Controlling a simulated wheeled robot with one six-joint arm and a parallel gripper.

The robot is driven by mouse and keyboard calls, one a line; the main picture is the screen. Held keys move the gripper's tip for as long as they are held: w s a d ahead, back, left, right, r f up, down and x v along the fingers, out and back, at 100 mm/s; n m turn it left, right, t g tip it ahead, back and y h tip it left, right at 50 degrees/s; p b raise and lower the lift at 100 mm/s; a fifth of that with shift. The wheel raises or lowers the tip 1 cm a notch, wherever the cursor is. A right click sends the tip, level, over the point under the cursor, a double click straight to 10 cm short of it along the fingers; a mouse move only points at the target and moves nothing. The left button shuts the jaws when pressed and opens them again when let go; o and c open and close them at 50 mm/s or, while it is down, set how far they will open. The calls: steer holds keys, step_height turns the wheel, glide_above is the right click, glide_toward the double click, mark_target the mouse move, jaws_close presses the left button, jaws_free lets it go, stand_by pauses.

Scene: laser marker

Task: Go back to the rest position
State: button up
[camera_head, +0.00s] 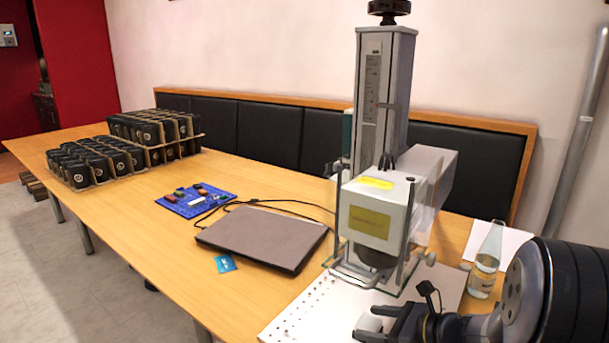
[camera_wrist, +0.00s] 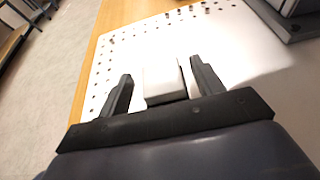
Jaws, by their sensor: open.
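My gripper (camera_head: 385,325) is at the lower right of the head view, low over the white perforated plate of the laser marker (camera_head: 380,215). In the wrist view my gripper (camera_wrist: 160,70) has its two dark fingers spread apart. A small block with a white top and a dark side (camera_wrist: 163,82) sits between them, with a gap showing on both sides. A white piece also shows by the fingers in the head view (camera_head: 369,323). The white plate (camera_wrist: 130,57) fills the middle of the wrist view. The block's underside is hidden.
A laptop (camera_head: 262,238), a blue circuit board (camera_head: 196,200) and a blue card (camera_head: 225,264) lie left of the machine. Racks of black cases (camera_head: 150,135) stand far left. A bottle (camera_head: 486,262) stands close to my arm. The table's front edge borders the plate.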

steer(key=shift+r+p, duration=0.75)
steer(key=shift+r, duration=0.8)
